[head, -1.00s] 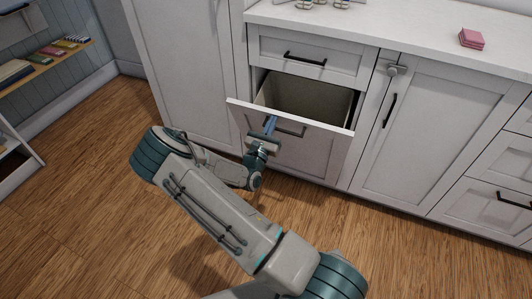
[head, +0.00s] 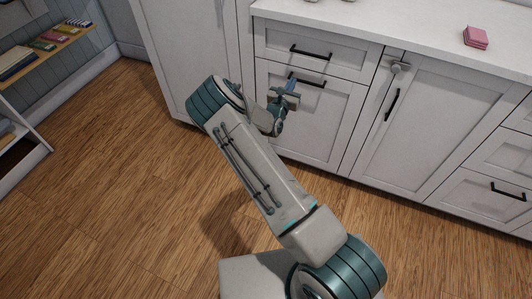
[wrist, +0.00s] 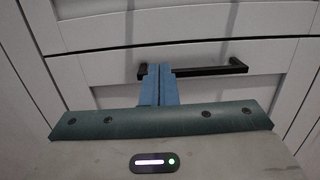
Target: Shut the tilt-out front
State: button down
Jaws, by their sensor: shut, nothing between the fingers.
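The tilt-out front (head: 315,125) is a white shaker panel below a drawer, with a dark bar handle (head: 312,82) near its top. It stands upright, looking level with the cabinet face. In the wrist view the front (wrist: 110,95) and its handle (wrist: 215,71) are close ahead. My gripper (head: 290,77) is at the handle's left part. In the wrist view its blue fingers (wrist: 158,68) are together and empty, overlapping the handle's left end. I cannot tell whether they touch the handle or panel.
A white drawer (head: 310,50) with a dark handle is directly above. A cabinet door (head: 415,120) with a grey latch (head: 400,66) is to the right. The countertop (head: 420,30) carries a pink stack (head: 476,37). The wooden floor in front is clear.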

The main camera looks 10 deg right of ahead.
jog(key=shift+d, duration=0.1)
jog(key=r+p+v, duration=0.1)
jog(key=p+v, duration=0.1)
jog(key=v, duration=1.2)
jog(key=s+d+r+m+g+h+p, duration=0.1)
jog(key=s+d+r+m+g+p, duration=0.2)
jog(key=s+d+r+m+g, duration=0.35)
jog(key=s+d+r+m+g+h+p, duration=0.2)
jog(key=s+d+r+m+g+p, duration=0.15)
jog(key=s+r+m+g, duration=0.6)
jog(key=s+a+r+m+t+y+p, duration=0.1)
jog(key=s+a+r+m+y+p, duration=0.1)
jog(key=s+a+r+m+y, duration=0.4)
jog(key=s+a+r+m+t+y+p, duration=0.2)
jog(key=s+a+r+m+y, duration=0.3)
jog(key=s+r, duration=0.6)
jog(key=shift+a+r+m+y+p, duration=0.35)
jog(key=shift+r+m+y+p, duration=0.4)
jog(key=shift+m+y, duration=0.55)
jog(key=shift+s+f, duration=0.1)
jog(key=shift+f, duration=0.05)
